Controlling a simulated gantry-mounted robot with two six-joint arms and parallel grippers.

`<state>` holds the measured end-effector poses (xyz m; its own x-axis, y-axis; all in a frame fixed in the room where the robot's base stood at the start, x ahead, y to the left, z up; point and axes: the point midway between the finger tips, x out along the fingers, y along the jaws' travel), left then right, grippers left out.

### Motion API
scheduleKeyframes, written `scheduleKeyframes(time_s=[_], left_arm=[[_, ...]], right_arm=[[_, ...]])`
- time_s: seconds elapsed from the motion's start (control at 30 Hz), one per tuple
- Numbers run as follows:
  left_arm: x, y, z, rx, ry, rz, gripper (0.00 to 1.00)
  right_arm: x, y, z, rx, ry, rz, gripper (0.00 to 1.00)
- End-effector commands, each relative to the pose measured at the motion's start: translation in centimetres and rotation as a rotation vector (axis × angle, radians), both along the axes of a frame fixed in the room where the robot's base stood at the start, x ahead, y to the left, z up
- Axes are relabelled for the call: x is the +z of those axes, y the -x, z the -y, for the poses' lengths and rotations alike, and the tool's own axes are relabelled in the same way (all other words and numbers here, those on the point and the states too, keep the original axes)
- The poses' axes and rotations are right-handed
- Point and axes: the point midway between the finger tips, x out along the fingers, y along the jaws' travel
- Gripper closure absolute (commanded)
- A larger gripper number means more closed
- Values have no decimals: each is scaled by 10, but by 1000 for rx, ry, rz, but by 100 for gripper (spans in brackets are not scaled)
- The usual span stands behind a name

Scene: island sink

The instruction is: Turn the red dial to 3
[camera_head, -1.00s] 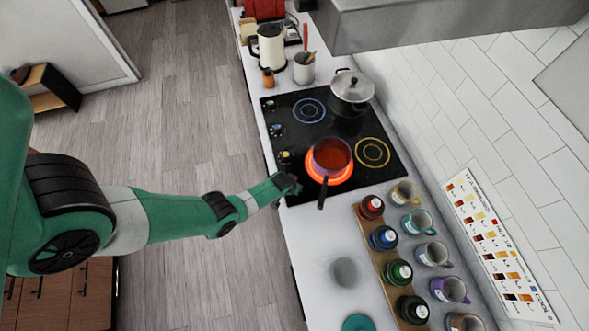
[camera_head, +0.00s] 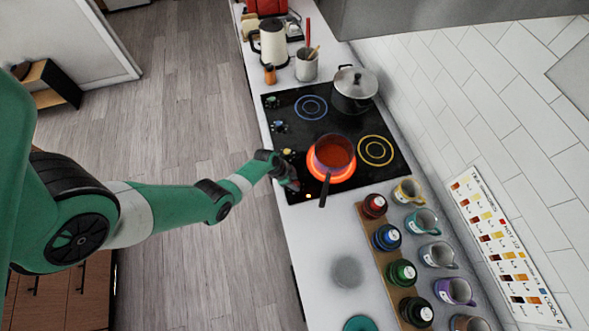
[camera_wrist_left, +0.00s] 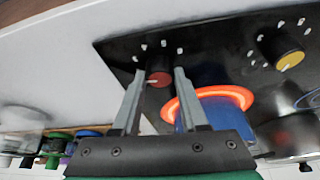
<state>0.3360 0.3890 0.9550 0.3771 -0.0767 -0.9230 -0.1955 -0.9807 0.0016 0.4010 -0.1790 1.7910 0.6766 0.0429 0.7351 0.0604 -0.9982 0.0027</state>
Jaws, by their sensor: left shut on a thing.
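The red dial (camera_wrist_left: 158,79) shows in the left wrist view on the black cooktop (camera_wrist_left: 120,48), with white marks around it. My left gripper (camera_wrist_left: 160,73) has its two fingers on either side of the dial and is shut on it. In the head view, my left gripper (camera_head: 291,183) is at the cooktop's near left corner and mostly hides the dial. The number that the dial points to cannot be read. My right gripper is not in view.
A pan (camera_head: 333,153) stands on the glowing burner (camera_head: 343,178) close to my left gripper, its handle pointing toward the front. The yellow dial (camera_wrist_left: 284,52) is beside the red one. Several bottles and mugs (camera_head: 438,255) line the counter's right side.

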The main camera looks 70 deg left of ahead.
Motion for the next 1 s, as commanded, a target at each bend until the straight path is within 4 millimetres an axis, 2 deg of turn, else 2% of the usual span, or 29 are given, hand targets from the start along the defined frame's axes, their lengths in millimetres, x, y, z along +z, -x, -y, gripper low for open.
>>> scheduleKeyframes(time_s=[0.2,0.5,1.0], left_arm=[[-1,0,-2,-180,0,-3,100],[-2,0,-3,-349,-3,-3,100],[-2,0,-3,-412,-5,-3,100]], right_arm=[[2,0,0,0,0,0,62],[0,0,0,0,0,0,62],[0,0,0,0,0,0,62]])
